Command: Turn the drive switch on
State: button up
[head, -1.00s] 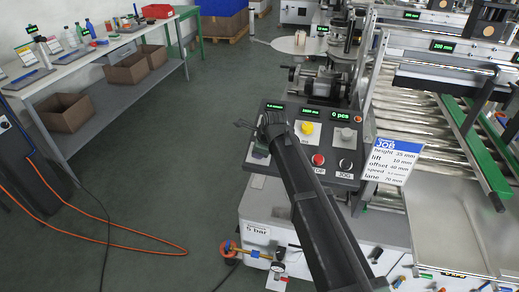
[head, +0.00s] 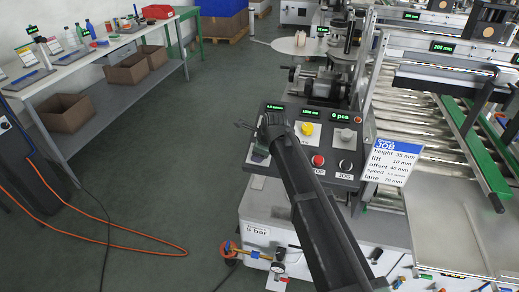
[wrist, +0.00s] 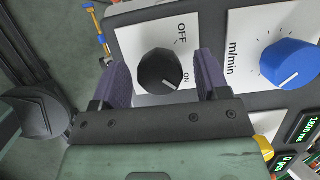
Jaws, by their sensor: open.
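The drive switch is a black round knob (wrist: 158,72) on a white plate marked OFF and ON in the wrist view. Its white pointer mark is at the lower right of the knob, beside the ON lettering. My gripper (wrist: 162,82) is open, with one purple finger on each side of the knob. I see gaps between the fingers and the knob, but contact deeper down cannot be told. In the head view my gripper (head: 258,138) is at the left end of the control panel (head: 345,175), and my arm hides the switch there.
A blue speed knob (wrist: 289,63) marked m/min sits right of the switch. The panel also has a yellow knob (head: 307,129), a red button (head: 318,160) and a black button (head: 345,165). A job card (head: 393,160) stands to the right. Open floor lies left of the panel.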

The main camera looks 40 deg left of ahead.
jog(key=p+v, duration=0.8)
jog(key=v, duration=0.2)
jog(key=shift+d+r+p, duration=0.15)
jog(key=shift+r+p, duration=0.1)
jog(key=shift+p, duration=0.15)
